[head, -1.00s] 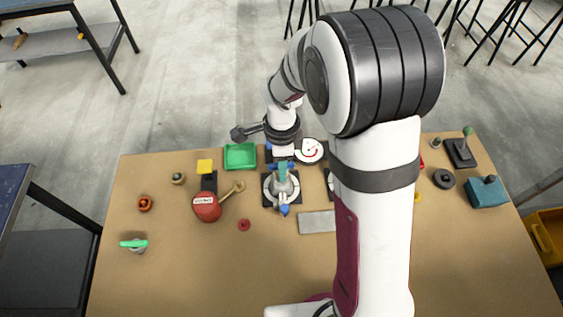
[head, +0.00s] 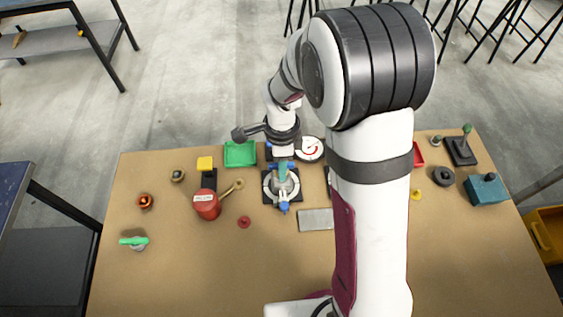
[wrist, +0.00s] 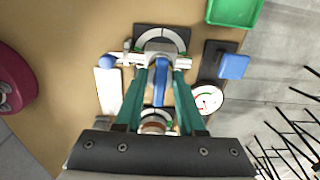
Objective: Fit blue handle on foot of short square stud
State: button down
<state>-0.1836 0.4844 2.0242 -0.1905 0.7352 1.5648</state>
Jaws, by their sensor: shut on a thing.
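My gripper (wrist: 159,72), with teal fingers, is shut on a blue handle (wrist: 159,88), a bar seen between the fingers in the wrist view. In the head view my gripper (head: 283,172) is over a dark plate with a white ring (head: 269,190). The ringed plate (wrist: 161,33) also shows past the fingertips in the wrist view. A grey metal fitting (wrist: 136,58) with a blue knob (wrist: 108,61) lies across it at the fingertips. The knob (head: 284,207) also shows in the head view. I cannot make out the square stud or whether the handle touches it.
A second ringed plate (wrist: 172,116) is partly hidden by my fingers. A green tray (head: 240,153), a round gauge (head: 311,148), a grey plate (head: 316,220) and a red round body (head: 206,206) stand nearby.

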jog(key=shift+f, duration=0.4)
dwell(0.6)
jog(key=shift+c, duration=0.6)
grip_release()
jog(key=shift+r, duration=3.75)
